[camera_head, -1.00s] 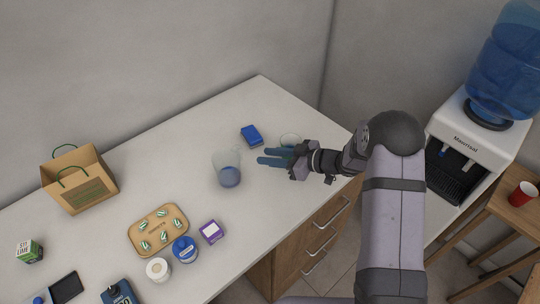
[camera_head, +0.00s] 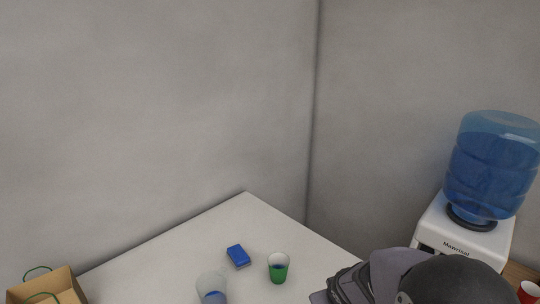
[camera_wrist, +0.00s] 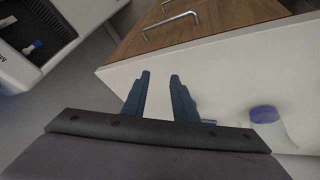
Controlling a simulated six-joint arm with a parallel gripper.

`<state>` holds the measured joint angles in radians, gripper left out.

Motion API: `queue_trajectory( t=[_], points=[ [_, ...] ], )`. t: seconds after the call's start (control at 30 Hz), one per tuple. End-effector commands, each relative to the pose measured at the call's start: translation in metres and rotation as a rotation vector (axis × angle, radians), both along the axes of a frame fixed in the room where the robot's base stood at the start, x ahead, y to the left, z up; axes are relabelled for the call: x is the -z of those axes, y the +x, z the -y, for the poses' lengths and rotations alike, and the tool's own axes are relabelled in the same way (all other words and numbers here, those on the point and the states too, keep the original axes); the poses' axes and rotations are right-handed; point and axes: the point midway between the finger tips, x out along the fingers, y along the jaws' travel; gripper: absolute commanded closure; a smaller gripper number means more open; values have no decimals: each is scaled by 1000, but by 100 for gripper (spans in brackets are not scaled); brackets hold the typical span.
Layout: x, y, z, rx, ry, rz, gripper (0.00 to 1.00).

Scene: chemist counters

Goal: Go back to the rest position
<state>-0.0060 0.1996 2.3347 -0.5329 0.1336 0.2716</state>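My gripper (camera_wrist: 159,98) shows in the wrist view with its two blue fingers apart and nothing between them. It is near the counter's edge, above the white counter (camera_wrist: 225,85). In the head view the fingers are out of frame; only part of my arm shows at the lower right. A small glass with green in its lower part (camera_head: 278,269) stands upright on the counter. A clear beaker with blue liquid (camera_head: 212,290) stands left of it, cut by the lower edge.
A blue box (camera_head: 238,257) lies behind the glass. A paper bag (camera_head: 52,287) is at the lower left. A water dispenser with a blue bottle (camera_head: 490,165) stands at the right, with a red cup (camera_head: 529,292) beside it. A wooden drawer front (camera_wrist: 200,22) is below the counter edge.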

Motion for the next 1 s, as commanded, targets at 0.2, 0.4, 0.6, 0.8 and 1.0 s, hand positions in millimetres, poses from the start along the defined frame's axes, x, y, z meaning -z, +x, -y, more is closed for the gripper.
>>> queue_trajectory(
  t=[0.2, 0.4, 0.6, 0.8, 1.0],
  points=[
    [-4, -120, 9, 188, 35, -289, 74],
    [-7, -180, -9, 237, 107, -442, 74],
    [-9, -194, -15, 244, 129, -483, 74],
    [-8, -194, -15, 245, 129, -483, 74],
    [-8, -194, -15, 245, 129, -483, 74]
  ],
)
